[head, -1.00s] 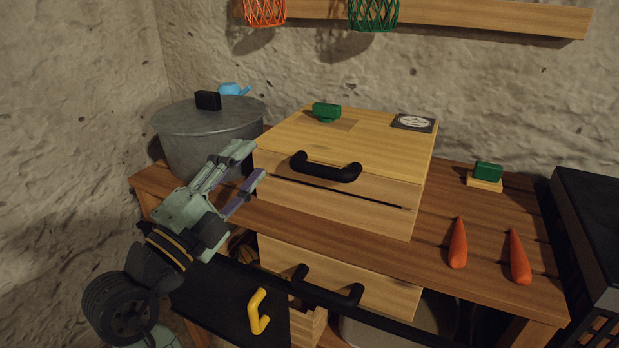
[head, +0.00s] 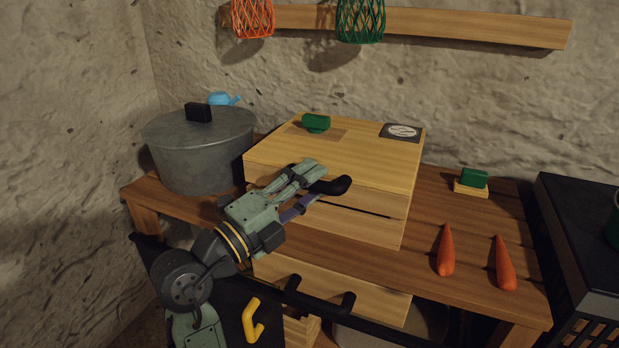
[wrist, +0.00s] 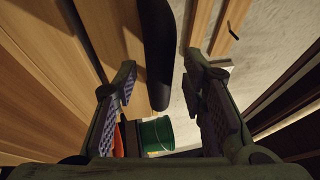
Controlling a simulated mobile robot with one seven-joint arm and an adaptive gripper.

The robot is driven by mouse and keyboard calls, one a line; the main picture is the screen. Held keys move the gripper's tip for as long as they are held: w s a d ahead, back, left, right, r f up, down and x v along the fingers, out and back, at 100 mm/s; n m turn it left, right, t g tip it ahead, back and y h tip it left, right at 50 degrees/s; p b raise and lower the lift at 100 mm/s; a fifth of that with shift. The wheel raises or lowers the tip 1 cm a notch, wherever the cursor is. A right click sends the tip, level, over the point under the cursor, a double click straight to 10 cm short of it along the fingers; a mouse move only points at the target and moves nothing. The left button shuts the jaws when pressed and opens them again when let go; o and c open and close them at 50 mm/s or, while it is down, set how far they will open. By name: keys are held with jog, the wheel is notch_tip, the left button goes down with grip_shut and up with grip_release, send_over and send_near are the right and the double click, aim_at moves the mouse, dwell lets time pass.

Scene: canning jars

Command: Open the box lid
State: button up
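The wooden box (head: 330,160) stands on the wooden table with its lid (head: 350,150) down. A black handle (head: 340,186) is on the front of the lid; its left part is hidden behind my gripper in the head view. My gripper (head: 317,186) is in front of the box at this handle. In the wrist view my gripper's fingers (wrist: 160,85) are apart, and the black handle (wrist: 158,45) shows between them, with gaps on both sides. I cannot tell how deep it sits between the fingers.
A grey lidded pot (head: 200,150) stands left of the box. A green object (head: 316,123) lies on the lid. Two carrots (head: 446,252) and a green-and-wood block (head: 472,182) are to the right. A lower drawer (head: 360,290) with a black handle is below the tabletop.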

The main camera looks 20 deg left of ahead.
jog(key=shift+w+d, duration=0.1)
jog(key=shift+w, duration=0.1)
jog(key=shift+c, duration=0.6)
grip_shut()
